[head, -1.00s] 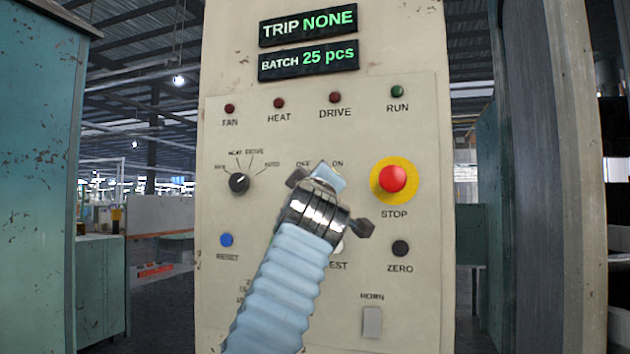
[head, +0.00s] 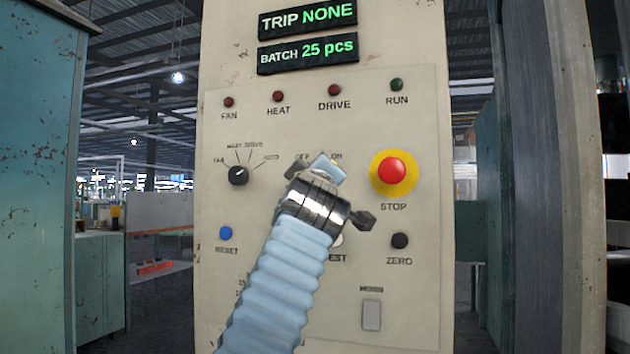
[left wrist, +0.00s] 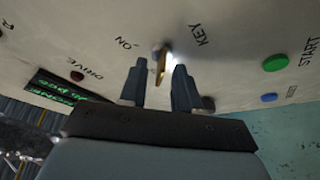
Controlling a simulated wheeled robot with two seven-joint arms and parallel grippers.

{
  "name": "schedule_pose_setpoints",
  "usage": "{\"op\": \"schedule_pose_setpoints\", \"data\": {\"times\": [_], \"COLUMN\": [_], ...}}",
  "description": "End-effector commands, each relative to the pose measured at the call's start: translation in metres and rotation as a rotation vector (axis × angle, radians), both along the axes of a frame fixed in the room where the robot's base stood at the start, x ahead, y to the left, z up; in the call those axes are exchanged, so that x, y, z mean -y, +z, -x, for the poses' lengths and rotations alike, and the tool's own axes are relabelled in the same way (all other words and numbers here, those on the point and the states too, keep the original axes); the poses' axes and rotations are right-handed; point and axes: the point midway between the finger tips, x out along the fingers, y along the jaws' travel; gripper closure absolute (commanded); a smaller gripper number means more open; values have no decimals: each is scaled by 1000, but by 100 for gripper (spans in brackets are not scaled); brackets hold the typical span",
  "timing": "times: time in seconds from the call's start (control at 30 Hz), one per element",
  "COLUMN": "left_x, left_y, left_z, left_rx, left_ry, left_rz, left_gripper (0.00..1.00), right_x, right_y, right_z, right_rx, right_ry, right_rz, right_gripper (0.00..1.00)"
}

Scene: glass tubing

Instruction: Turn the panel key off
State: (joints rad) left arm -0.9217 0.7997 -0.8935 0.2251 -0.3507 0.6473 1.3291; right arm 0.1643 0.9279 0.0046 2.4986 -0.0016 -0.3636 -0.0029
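The panel key (left wrist: 161,66) is a small gold key standing out of its lock in the panel (left wrist: 235,30), beside the KEY and ON labels in the left wrist view. My left gripper (left wrist: 159,72) has its two dark fingers on either side of the key, with visible gaps; the fingers look open and not clamped. In the head view my left gripper (head: 317,168) is in front of the panel's middle, just under the OFF and ON labels, and its wrist hides the key. I cannot tell the key's exact turn. My right gripper is in neither view.
Near my left gripper are the red STOP button (head: 392,170) on yellow, the black ZERO button (head: 400,241), the blue RESET button (head: 225,233) and the mode selector knob (head: 238,175). The green START button (left wrist: 275,63) shows in the left wrist view.

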Motion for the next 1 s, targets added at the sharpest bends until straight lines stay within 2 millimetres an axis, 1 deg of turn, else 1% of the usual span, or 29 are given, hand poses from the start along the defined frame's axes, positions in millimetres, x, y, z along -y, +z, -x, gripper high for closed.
{"op": "schedule_pose_setpoints", "data": {"times": [0.03,0.1,0.3,0.4,0.53,0.7,1.0], "left_x": [0,0,-1,-1,-2,-3,-3], "left_y": [-9,-15,-28,-32,-36,-37,-35], "left_z": [8,20,63,84,106,120,122], "left_rx": [2,2,4,3,2,0,0], "left_ry": [-2,-4,-4,-3,-3,-1,0], "left_rz": [1,1,1,0,0,-1,-1], "left_gripper": [68,68,68,68,68,68,68], "right_x": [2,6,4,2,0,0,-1], "right_y": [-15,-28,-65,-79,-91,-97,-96], "right_z": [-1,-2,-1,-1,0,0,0], "right_rx": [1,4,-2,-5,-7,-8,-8], "right_ry": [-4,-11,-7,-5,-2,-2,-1], "right_rz": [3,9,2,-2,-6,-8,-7], "right_gripper": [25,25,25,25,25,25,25]}}
